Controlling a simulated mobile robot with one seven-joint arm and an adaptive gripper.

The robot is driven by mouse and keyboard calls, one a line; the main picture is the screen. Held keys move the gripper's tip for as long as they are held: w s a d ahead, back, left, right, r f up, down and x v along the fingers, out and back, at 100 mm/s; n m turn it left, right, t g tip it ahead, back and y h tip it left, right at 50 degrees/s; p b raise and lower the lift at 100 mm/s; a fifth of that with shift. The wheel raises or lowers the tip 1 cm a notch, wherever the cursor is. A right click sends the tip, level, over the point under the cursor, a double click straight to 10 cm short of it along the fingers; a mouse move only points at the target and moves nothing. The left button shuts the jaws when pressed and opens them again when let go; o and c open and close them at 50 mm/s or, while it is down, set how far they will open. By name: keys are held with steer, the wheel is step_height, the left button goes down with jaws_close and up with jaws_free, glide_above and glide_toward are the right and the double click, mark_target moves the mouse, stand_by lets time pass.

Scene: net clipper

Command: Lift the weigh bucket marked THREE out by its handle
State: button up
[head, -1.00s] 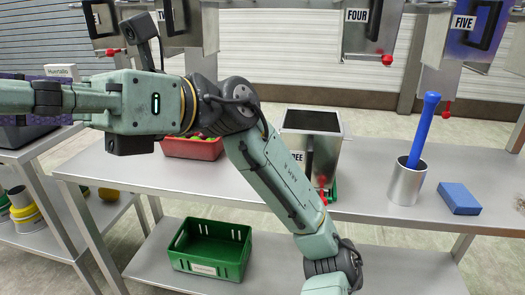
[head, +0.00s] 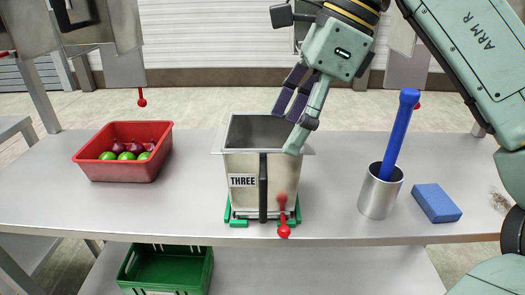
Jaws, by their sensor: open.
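The weigh bucket marked THREE (head: 242,197) stands upright on the steel table, on a green base (head: 238,223). It is an open-topped metal box with a wide rim. Its black vertical handle (head: 263,188) is on the front face, right of the label. A red-knobbed lever (head: 283,230) hangs at its lower front right. My gripper (head: 285,128) is above the bucket's right rear part, pointing down and left. Its fingers are spread and empty. One pale finger reaches near the right rim; I cannot tell if it touches. The handle is in clear view, apart from the fingers.
A red crate (head: 122,172) of green and dark round produce stands left on the table (head: 60,207). At right are a metal cup (head: 378,195) holding a blue rod (head: 400,130) and a blue block (head: 436,203). A green crate (head: 165,270) is below. Other hoppers hang above.

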mark_target(262, 174)
steer(key=shift+x, duration=5.3)
steer(key=shift+w, duration=0.1)
steer(key=c, duration=1.7)
steer(key=shift+r, duration=0.1)
